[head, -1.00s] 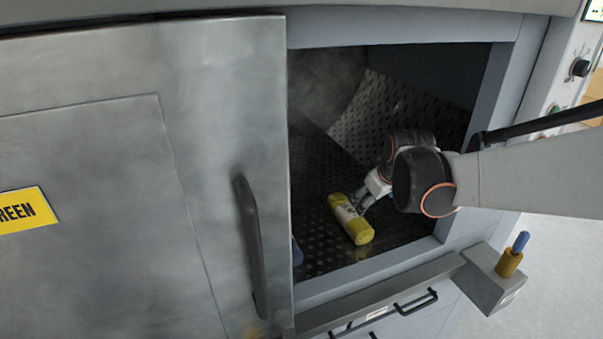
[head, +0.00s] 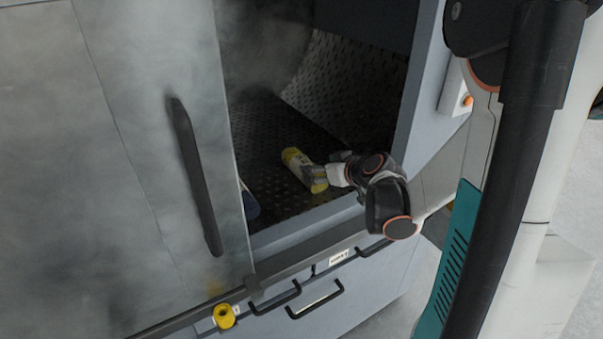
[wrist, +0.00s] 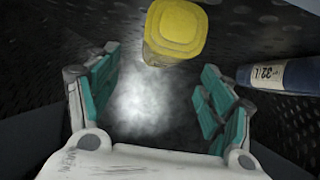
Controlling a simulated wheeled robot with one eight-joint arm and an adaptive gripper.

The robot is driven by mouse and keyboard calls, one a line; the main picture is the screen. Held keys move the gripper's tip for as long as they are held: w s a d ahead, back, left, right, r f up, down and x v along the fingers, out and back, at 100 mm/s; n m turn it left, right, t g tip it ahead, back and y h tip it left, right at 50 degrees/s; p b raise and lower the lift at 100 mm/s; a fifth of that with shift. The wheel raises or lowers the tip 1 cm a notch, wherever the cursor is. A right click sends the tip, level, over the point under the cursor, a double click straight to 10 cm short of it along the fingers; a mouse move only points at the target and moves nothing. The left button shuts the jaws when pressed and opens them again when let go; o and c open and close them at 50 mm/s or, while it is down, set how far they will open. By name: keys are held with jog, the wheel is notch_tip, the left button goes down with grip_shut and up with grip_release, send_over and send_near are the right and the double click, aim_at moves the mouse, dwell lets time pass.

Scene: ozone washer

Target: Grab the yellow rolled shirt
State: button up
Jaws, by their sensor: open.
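The yellow rolled shirt (head: 293,158), a roll with a pale band round its middle, lies on the perforated floor inside the washer. In the wrist view its yellow end (wrist: 176,32) shows at the top, ahead of the fingertips and between their lines. My gripper (head: 319,173) reaches in through the opening from the right, at the roll's near right end, and overlaps it in the head view. In the wrist view my gripper (wrist: 160,68) has its teal-padded fingers spread, with nothing held between them. Whether a finger touches the roll I cannot tell.
A dark blue roll (wrist: 290,75) with a white label lies right of the fingers in the wrist view; in the head view it (head: 249,203) is partly behind the door edge. The metal door (head: 150,130) bounds the opening at left, the grey frame (head: 418,85) at right.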

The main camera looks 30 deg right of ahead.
aim_at(292, 157)
jog(key=x, duration=0.3)
jog(key=shift+w+f+b, duration=0.1)
jog(key=shift+w+b, duration=0.1)
jog(key=shift+b, duration=0.2)
jog(key=b+x, duration=0.2)
jog(key=x, duration=0.3)
jog(key=shift+a+f, duration=0.15)
jog(key=shift+a, duration=0.05)
jog(key=c, duration=1.3)
